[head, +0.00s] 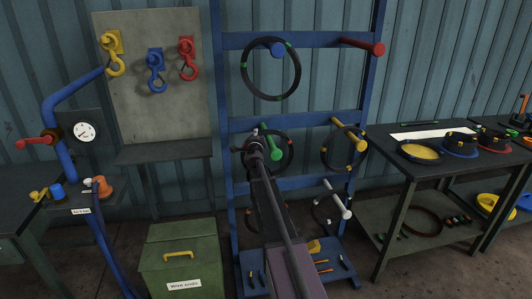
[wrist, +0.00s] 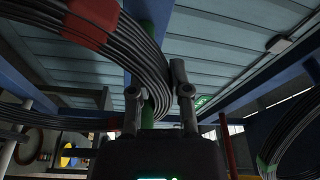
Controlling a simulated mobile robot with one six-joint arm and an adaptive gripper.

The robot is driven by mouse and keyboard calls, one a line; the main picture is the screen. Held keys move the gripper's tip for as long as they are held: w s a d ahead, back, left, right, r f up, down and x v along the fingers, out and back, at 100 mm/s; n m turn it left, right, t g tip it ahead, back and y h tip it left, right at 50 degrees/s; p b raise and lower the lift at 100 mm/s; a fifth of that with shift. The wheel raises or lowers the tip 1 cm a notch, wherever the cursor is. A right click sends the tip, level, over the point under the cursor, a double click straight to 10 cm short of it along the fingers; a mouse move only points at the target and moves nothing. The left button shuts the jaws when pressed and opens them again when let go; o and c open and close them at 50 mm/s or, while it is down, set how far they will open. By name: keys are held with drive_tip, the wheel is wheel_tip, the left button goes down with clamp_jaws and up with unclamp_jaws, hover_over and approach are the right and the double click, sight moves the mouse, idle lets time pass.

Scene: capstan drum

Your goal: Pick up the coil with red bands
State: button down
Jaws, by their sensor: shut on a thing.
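The coil with red bands (head: 291,155) is a dark wire ring at the green peg (head: 275,150) of the blue rack in the head view. My gripper (head: 257,137) is at its upper left and hides part of it. In the wrist view, the coil's dark strands (wrist: 148,52), with a wide red band (wrist: 91,22), sweep down between the fingers of my gripper (wrist: 159,92). The gripper is shut on the coil. The green peg shows behind the strands (wrist: 147,113). I cannot tell whether the coil still bears on the peg.
A green-banded coil (head: 245,73) hangs above on the blue peg (head: 278,49). Other coils hang near the yellow peg (head: 347,133) and white peg (head: 337,200) on the right. A dark table (head: 385,152) stands right; a green bin (head: 180,258) stands left.

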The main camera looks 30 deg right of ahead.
drive_tip(key=shift+r+p, duration=0.25)
drive_tip(key=shift+p, duration=0.1)
drive_tip(key=shift+r+p, duration=1.55)
drive_tip(key=shift+r, duration=0.05)
drive_tip(key=shift+s+a+f, duration=0.1)
drive_tip(key=shift+s+a, duration=0.1)
drive_tip(key=shift+s, duration=0.15)
drive_tip(key=r+p+v, duration=0.1)
drive_tip(key=r+v, duration=0.1)
drive_tip(key=v, duration=1.3)
drive_tip(key=shift+s+d, duration=0.25)
drive_tip(key=shift+r, duration=0.1)
drive_tip(key=shift+d, duration=0.15)
